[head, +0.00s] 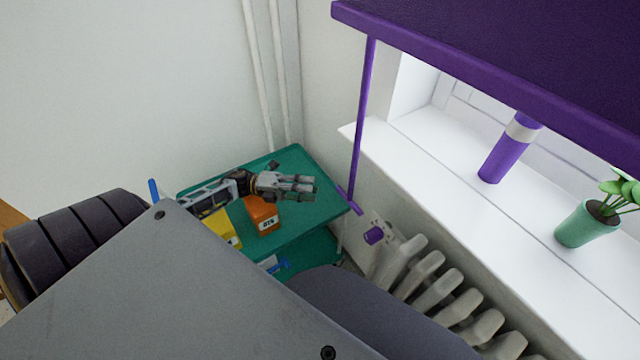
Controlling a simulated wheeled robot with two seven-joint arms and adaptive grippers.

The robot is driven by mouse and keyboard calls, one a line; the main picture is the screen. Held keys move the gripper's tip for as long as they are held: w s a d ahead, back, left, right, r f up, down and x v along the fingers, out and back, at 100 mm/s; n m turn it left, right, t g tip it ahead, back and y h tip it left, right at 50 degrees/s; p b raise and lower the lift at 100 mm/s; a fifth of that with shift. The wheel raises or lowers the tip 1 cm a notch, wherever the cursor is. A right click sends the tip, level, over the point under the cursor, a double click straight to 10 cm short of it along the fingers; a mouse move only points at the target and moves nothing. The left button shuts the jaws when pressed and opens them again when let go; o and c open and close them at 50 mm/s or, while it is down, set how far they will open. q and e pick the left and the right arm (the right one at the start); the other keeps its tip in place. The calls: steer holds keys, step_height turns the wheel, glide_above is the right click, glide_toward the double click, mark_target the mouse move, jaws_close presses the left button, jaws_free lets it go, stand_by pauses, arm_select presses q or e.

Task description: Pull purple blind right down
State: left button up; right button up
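The purple blind (520,62) is raised, its broad panel crossing the top right above the window. A thin purple rod (363,120) hangs from its left end. The rod ends in a short purple crosspiece (350,200) near the corner of the green table. My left gripper (311,188) is above the green table, to the left of the rod's lower end and apart from it. Its fingers point right toward the rod. They look close together, but from this angle their opening is unclear. Nothing shows between them. My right gripper is not in view.
The green table (325,208) holds an orange box (263,214) and a yellow box (222,232) below my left arm. A white radiator (450,285) stands under the white sill (465,190), which holds a purple cylinder (507,155) and a potted plant (585,225).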

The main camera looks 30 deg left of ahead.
arm_select(q)
steer(key=shift+v, duration=1.45)
steer(key=shift+r, duration=0.2)
